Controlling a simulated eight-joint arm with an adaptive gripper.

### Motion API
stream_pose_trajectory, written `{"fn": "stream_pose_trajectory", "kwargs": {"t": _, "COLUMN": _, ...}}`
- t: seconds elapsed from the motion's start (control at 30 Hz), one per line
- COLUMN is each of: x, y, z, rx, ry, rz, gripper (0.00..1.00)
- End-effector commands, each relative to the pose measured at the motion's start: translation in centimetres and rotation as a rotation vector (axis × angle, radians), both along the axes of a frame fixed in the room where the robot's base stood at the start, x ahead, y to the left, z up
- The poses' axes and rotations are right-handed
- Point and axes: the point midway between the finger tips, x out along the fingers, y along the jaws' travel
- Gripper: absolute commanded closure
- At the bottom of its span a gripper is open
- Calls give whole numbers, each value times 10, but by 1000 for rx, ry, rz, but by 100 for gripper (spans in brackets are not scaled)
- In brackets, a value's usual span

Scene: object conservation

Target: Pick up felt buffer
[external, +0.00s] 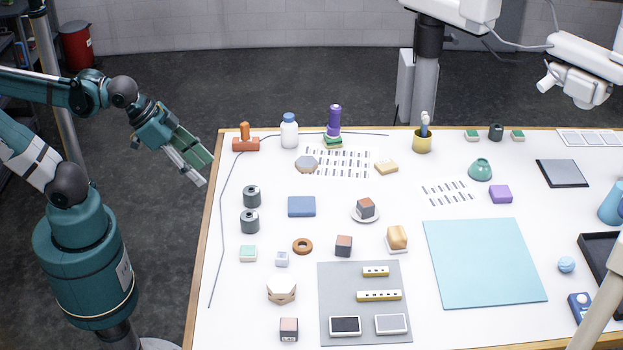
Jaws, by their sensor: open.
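I cannot tell for sure which item is the felt buffer. My gripper (203,180) is open and empty at the left, pointing down and right near the table's left edge. It appears apart from every object.
A white bottle (289,133), a purple stacked item (333,120) and a yellow cup (422,143) stand along the back. Dark cylinders (250,222), a grey mat (345,300) and a light blue mat (485,262) occupy the table. Another arm's parts show at right.

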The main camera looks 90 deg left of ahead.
Motion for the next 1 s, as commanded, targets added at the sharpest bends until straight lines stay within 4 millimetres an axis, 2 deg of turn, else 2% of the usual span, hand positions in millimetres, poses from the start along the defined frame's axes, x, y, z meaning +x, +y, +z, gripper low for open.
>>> {"fn": "stream_pose_trajectory", "kwargs": {"t": 0.27, "x": 26, "y": -2, "z": 17, "rx": -62, "ry": 32, "rz": 70, "gripper": 52}}
{"fn": "stream_pose_trajectory", "kwargs": {"t": 0.6, "x": 77, "y": -5, "z": 41, "rx": -179, "ry": 93, "rz": 206, "gripper": 52}}
{"fn": "stream_pose_trajectory", "kwargs": {"t": 1.0, "x": 142, "y": -9, "z": 57, "rx": -308, "ry": 170, "rz": 370, "gripper": 52}}
